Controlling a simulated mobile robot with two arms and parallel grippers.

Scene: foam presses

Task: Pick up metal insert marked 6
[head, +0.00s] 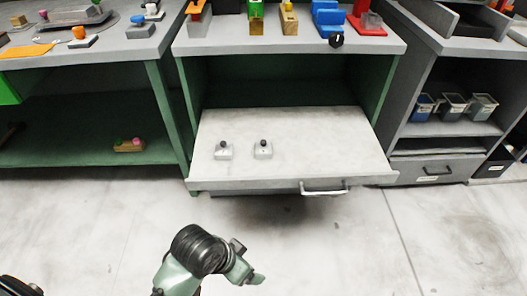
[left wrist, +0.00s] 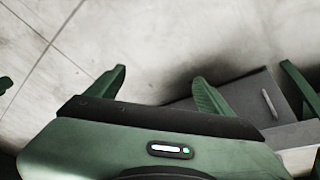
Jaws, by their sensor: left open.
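Two small grey metal inserts with dark round knobs stand upright on the pulled-out pale drawer board, one on the left (head: 223,152) and one on the right (head: 263,150). Any number on them is too small to read, so I cannot tell which is marked 6. My left gripper (head: 248,272) is low in front of the drawer, over the floor and apart from the inserts. In the left wrist view its two green fingers (left wrist: 159,78) are spread with nothing between them. The inserts do not show in that view. My right gripper is not in view.
The drawer board (head: 330,150) is otherwise clear, with a metal handle (head: 323,188) on its front edge. Bench tops behind hold coloured presses and blocks. A grey cabinet (head: 440,168) with small bins stands at right. The floor in front is open.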

